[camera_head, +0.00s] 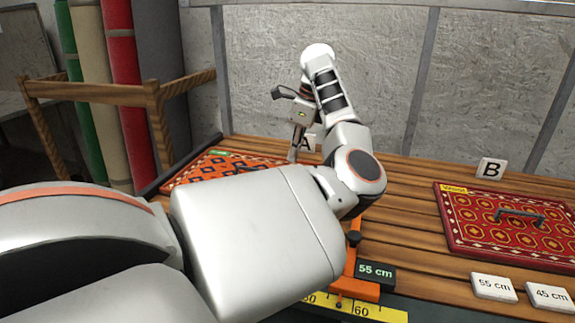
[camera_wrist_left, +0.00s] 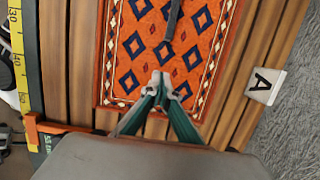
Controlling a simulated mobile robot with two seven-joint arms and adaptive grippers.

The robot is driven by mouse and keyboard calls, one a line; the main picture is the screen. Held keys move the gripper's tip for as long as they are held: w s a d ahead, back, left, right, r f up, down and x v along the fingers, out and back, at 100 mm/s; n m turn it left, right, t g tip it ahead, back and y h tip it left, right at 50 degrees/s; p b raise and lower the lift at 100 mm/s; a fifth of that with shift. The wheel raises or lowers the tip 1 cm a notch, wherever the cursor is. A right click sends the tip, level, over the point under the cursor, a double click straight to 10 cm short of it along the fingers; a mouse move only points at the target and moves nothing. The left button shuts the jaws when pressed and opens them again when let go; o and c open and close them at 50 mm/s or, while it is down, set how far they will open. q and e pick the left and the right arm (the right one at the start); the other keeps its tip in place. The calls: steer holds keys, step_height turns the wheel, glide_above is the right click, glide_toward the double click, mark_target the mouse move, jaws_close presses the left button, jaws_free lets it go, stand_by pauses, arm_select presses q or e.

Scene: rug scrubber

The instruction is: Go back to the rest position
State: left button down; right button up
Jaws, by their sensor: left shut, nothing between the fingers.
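My left arm reaches across the head view from the left, and its gripper (camera_head: 294,158) points down beside the sign A. In the left wrist view the left gripper (camera_wrist_left: 161,78) is shut and empty, with its fingertips together over the near end of the orange rug. The orange rug (camera_wrist_left: 205,72) has dark blue diamonds, and a dark bar (camera_wrist_left: 174,18) lies along its middle. In the head view the rug (camera_head: 215,168) is partly hidden by my arm. My right gripper is in neither view.
A red rug (camera_head: 458,232) with a dark handle (camera_head: 520,216) lies at right by sign B (camera_head: 490,169). An orange stop (camera_head: 351,287) with a 55 cm tag (camera_head: 375,273) sits at the yellow ruler (camera_head: 372,312). A wooden rack (camera_head: 100,94) and rolled rugs stand at left.

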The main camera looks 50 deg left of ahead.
arm_select(q)
steer(key=shift+v, duration=1.15)
steer(key=shift+w+d, duration=0.1)
